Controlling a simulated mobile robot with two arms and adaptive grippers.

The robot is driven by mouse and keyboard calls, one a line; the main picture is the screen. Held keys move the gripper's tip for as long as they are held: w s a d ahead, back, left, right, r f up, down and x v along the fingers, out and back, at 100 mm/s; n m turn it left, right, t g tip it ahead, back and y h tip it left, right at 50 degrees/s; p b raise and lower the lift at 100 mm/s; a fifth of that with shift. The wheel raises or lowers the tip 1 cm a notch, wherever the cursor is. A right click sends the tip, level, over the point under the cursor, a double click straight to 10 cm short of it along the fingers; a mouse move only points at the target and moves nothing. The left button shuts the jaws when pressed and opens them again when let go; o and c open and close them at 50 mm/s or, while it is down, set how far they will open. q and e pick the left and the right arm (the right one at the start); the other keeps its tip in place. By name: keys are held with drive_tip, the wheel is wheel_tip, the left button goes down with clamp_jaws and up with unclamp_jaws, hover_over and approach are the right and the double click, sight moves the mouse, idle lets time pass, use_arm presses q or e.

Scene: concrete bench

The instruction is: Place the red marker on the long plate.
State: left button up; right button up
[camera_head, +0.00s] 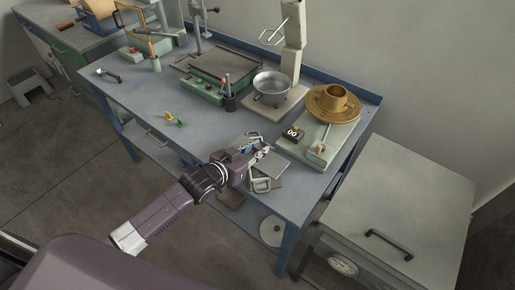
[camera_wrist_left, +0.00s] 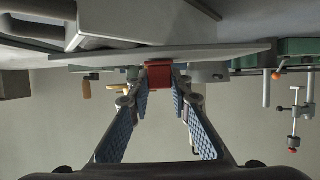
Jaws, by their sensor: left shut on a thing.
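My left gripper (camera_head: 262,150) reaches over the front part of the blue bench, and its fingers also show in the left wrist view (camera_wrist_left: 161,90). It is shut on the red marker (camera_wrist_left: 159,74), which shows as a short red block between the fingertips. In the head view the marker is mostly hidden by the fingers. A flat grey plate (camera_head: 280,170), which seems to be the long plate, lies just beside the gripper. In the left wrist view a thin grey plate (camera_wrist_left: 225,50) spans behind the marker; whether they touch I cannot tell. My right gripper is not in view.
A grey clamp-like frame (camera_head: 261,186) lies near the bench's front edge. Small yellow and green items (camera_head: 175,119) lie left. The bench between is clear.

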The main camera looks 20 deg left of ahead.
use_arm(q)
drive_tip(key=o, duration=0.8)
drive_tip(key=shift+f, duration=0.1)
drive_tip(key=shift+c, duration=0.2)
drive_tip(key=shift+r, duration=0.2)
drive_tip(key=shift+s+a, duration=0.15)
drive_tip(key=shift+s, duration=0.2)
drive_tip(key=b+v, duration=0.1)
drive_tip(key=v, duration=1)
drive_tip(key=shift+r, duration=0.2)
drive_tip(key=shift+s, duration=0.1)
